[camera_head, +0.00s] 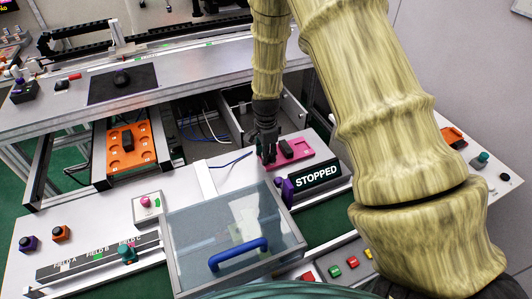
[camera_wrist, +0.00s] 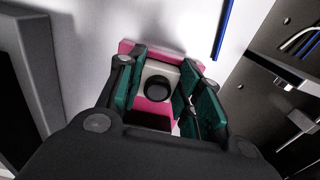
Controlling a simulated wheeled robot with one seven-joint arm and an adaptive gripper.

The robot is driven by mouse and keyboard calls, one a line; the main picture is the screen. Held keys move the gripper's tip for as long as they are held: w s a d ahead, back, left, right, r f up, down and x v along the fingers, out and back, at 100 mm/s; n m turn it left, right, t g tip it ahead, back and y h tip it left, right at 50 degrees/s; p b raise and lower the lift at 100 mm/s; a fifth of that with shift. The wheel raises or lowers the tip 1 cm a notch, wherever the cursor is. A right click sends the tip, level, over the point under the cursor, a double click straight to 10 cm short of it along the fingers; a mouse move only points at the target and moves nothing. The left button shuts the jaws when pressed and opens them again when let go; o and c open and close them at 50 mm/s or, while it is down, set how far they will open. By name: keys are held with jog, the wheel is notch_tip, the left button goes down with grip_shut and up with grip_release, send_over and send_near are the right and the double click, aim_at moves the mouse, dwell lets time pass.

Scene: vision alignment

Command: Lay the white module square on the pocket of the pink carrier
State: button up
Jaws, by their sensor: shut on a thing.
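My gripper (camera_head: 266,150) points down at the left end of the pink carrier (camera_head: 321,142). In the wrist view its green-padded fingers (camera_wrist: 160,88) are shut on the white module (camera_wrist: 152,69), one on each side. The module has a round black lens on its face. The pink carrier (camera_wrist: 127,46) shows behind and below the module. I cannot tell whether the module touches the carrier, and its pocket is hidden. In the head view the module is hidden by the gripper. A dark block (camera_head: 287,149) shows on the carrier just right of my gripper.
A "STOPPED" sign (camera_head: 315,175) stands just in front of the carrier. A clear-lidded box with a blue handle (camera_head: 238,254) is nearer. An orange carrier (camera_head: 118,158) with a dark part lies at left. An open grey drawer (camera_head: 231,120) and cables lie behind my gripper.

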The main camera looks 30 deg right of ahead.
jog(key=shift+s+a+f, duration=0.1)
jog(key=shift+s+f, duration=0.2)
jog(key=shift+f, duration=0.15)
jog(key=o, duration=1)
jog(key=shift+o, duration=0.5)
jog(key=shift+w+f, duration=0.1)
jog(key=shift+f, duration=0.05)
jog(key=shift+w+r, duration=0.15)
jog(key=shift+r, duration=0.1)
jog(key=shift+r, duration=0.2)
notch_tip(320, 180, up, 12)
jog(key=shift+f, duration=0.25)
jog(key=shift+r, duration=0.1)
